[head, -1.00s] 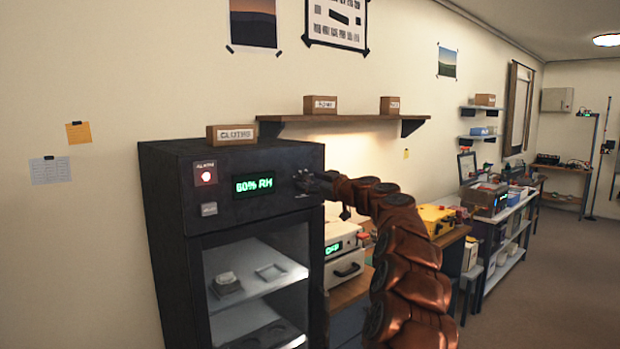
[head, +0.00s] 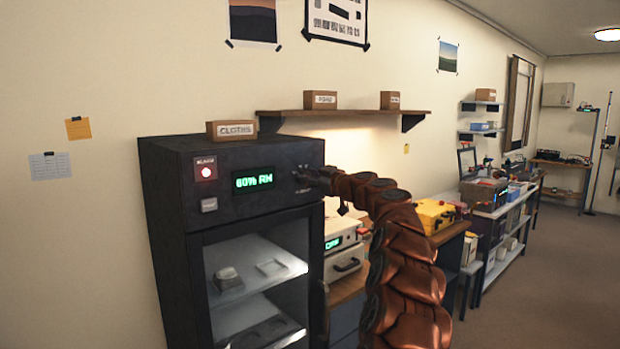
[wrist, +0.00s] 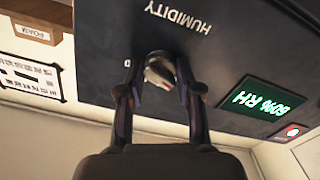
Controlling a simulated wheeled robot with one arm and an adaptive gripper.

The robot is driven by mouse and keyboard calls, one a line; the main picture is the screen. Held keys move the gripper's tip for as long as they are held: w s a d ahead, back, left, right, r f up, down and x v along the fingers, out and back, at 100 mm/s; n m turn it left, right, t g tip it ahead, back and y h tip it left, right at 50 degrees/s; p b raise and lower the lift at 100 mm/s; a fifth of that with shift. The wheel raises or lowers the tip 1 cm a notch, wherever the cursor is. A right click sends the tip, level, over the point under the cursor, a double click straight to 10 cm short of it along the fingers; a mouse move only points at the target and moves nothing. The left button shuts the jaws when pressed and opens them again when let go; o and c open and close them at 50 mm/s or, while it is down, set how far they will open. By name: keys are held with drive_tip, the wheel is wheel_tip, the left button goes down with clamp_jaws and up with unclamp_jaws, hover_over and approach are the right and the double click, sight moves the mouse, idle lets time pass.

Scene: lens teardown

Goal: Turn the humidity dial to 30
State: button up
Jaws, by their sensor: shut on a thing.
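The humidity dial (wrist: 160,68) is a small round metallic knob on the dark front panel, under the word HUMIDITY in the wrist view. My gripper (wrist: 160,82) is at the panel, shut on the dial with one finger on each side. In the head view my gripper (head: 310,180) hides the dial at the right of the panel. The green display (head: 253,181) reads 60% RH; it also shows in the wrist view (wrist: 263,101). The dark cabinet (head: 175,240) has a glass front with shelves behind it.
A red lit alarm light (head: 206,172) and a small grey button (head: 209,205) are left of the display. A CLOTHS box (head: 231,129) sits on the cabinet. A wooden shelf (head: 350,114) hangs above right. A bench with white devices (head: 342,250) stands right of the cabinet.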

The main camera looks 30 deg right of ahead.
clamp_jaws()
